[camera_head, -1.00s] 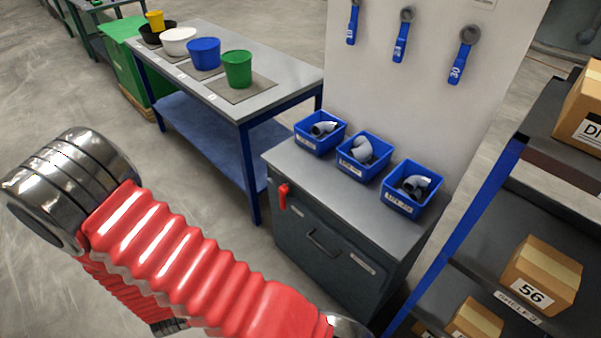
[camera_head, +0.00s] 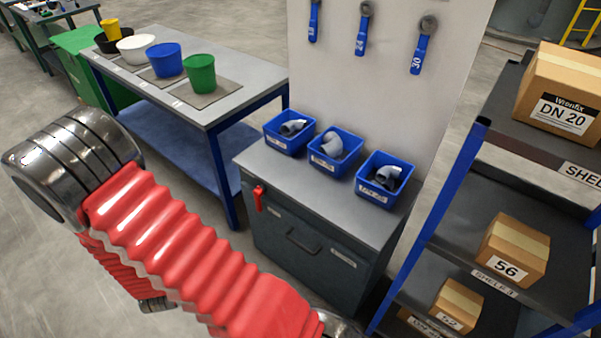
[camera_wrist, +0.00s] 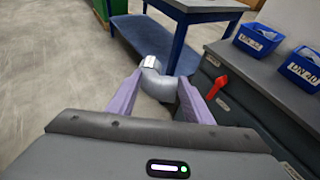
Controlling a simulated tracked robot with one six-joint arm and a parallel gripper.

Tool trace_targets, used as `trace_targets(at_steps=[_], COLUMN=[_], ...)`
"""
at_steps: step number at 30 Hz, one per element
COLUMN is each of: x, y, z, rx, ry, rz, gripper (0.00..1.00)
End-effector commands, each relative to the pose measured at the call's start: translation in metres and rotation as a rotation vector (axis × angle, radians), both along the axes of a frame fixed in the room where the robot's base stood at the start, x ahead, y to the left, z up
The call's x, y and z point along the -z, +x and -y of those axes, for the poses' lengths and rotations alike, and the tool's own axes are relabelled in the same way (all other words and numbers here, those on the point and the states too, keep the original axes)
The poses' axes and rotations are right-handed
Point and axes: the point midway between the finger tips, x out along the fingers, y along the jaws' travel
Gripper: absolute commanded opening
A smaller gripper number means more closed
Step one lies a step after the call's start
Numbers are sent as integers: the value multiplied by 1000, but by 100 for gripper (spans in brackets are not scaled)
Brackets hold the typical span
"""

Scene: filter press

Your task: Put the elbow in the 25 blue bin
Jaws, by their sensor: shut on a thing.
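My gripper (camera_wrist: 160,98) is shut on a grey pipe elbow (camera_wrist: 157,82) with a shiny metal end, held between its two purple fingers above the floor in the wrist view. Three blue bins stand in a row on the grey cabinet: left (camera_head: 289,147), middle (camera_head: 335,165) and right (camera_head: 384,195). Each holds a grey elbow. Two bins also show at the right of the wrist view, a farther one (camera_wrist: 258,51) and a nearer one (camera_wrist: 303,78); the nearer label seems to read DN 40. I cannot make out which bin is marked 25. My gripper is apart from the bins.
The grey cabinet (camera_head: 333,211) has a red handle (camera_head: 259,198) on its front. A blue-legged table (camera_head: 225,112) with coloured tubs is at the left. A shelf rack with boxes (camera_head: 513,250) stands at the right. Wrenches hang on the panel (camera_head: 388,92) behind the bins.

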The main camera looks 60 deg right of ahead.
Motion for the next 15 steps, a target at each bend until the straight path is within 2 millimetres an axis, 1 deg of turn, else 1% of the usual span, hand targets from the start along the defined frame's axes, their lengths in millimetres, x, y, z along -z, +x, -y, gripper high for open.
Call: trace_targets(at_steps=[1, 8, 9, 11, 15], x=[-4, -19, -22, -27, -36], y=[-1, -12, -15, -20, -37], z=[21, 101, 115, 136, 183], rx=[44, 210, 239, 283, 383], ry=[-1, -5, -6, -5, -6], rz=[4, 7, 7, 8, 10], gripper=[15, 15, 15, 15, 15])
